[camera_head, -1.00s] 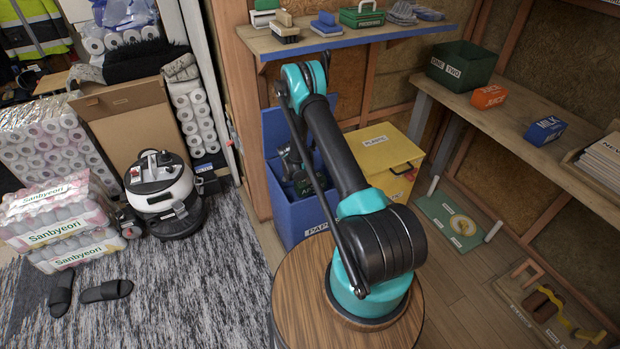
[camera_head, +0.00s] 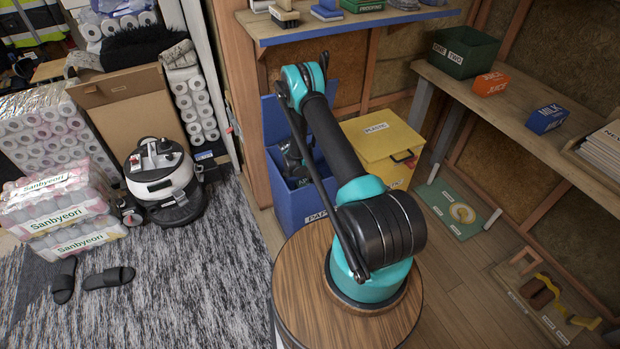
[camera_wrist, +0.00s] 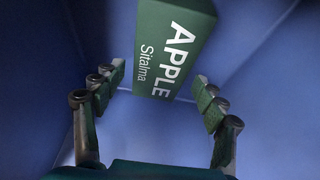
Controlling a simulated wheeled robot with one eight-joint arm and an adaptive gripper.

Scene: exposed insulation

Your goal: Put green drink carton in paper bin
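The green drink carton (camera_wrist: 175,45), with white "APPLE Sitalma" lettering, is inside the blue paper bin (camera_head: 300,208). In the wrist view it lies just beyond and between my fingertips, with a clear gap on the left side. My gripper (camera_wrist: 160,82) is open, its two fingers spread inside the blue walls. In the head view my gripper (camera_head: 293,165) reaches down into the bin, and a small green lettered part of the carton (camera_head: 303,182) shows beside it. The carton's lower end and whether it touches the bin floor are unclear.
A yellow plastic bin (camera_head: 382,150) stands right beside the blue bin. A shelf (camera_head: 350,28) runs above both. On the right bench (camera_head: 500,105) are a green box (camera_head: 463,53), an orange juice carton (camera_head: 491,84) and a blue milk carton (camera_head: 546,119).

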